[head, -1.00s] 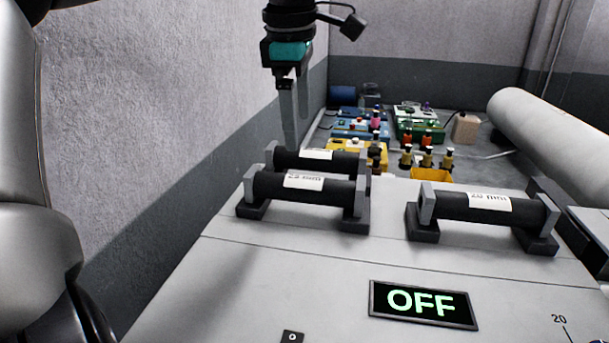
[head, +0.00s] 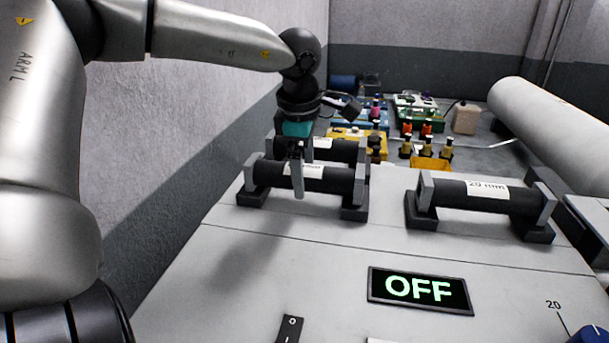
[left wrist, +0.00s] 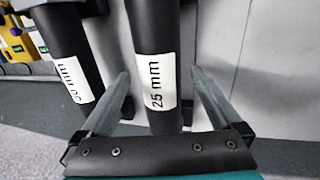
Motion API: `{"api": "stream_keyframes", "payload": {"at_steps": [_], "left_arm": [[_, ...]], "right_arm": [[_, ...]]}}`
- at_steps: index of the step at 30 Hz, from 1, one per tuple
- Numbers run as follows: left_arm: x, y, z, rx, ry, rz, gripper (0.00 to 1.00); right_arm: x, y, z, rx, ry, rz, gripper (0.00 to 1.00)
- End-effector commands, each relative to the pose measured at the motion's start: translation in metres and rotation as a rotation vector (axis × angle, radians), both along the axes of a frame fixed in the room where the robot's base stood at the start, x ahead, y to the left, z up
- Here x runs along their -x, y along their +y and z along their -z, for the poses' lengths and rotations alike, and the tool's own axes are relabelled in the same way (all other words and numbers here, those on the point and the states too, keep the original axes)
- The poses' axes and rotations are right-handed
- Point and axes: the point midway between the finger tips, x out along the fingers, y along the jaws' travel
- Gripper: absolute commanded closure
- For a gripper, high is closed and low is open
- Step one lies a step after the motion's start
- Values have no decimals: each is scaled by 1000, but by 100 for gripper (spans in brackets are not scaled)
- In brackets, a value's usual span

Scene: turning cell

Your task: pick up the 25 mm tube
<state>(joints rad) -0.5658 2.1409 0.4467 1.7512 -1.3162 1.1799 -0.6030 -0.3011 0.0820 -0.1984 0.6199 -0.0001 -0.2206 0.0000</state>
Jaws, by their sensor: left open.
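The 25 mm tube (head: 330,180) is black with a white label and rests level in a dark cradle at the left of the white machine top. In the left wrist view the tube (left wrist: 152,35) runs between my fingers, its "25 mm" label readable. My left gripper (head: 298,184) is open and points down at the tube in the head view, one finger passing in front of it. In the left wrist view my left gripper (left wrist: 160,74) has a finger on each side of the tube, with gaps showing. My right gripper is not in view.
A second black tube (head: 345,151) lies in a cradle just behind. A 20 mm tube (head: 478,196) lies in a cradle to the right. An OFF display (head: 420,290) and a switch (head: 290,330) are in front. Coloured boxes with fittings (head: 420,120) stand behind.

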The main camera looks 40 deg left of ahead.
Motion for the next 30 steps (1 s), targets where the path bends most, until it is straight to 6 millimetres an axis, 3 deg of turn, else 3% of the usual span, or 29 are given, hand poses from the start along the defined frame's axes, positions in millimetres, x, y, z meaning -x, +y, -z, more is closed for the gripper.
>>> {"api": "stream_keyframes", "payload": {"at_steps": [4, 13, 30], "left_arm": [[-2, 2, 14, 1, 2, -2, 2], [-3, 2, 17, 0, 0, -2, 2], [-3, 2, 17, 0, 0, -1, 66]], "right_arm": [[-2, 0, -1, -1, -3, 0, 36], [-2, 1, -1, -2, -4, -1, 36], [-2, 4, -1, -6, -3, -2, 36]]}}
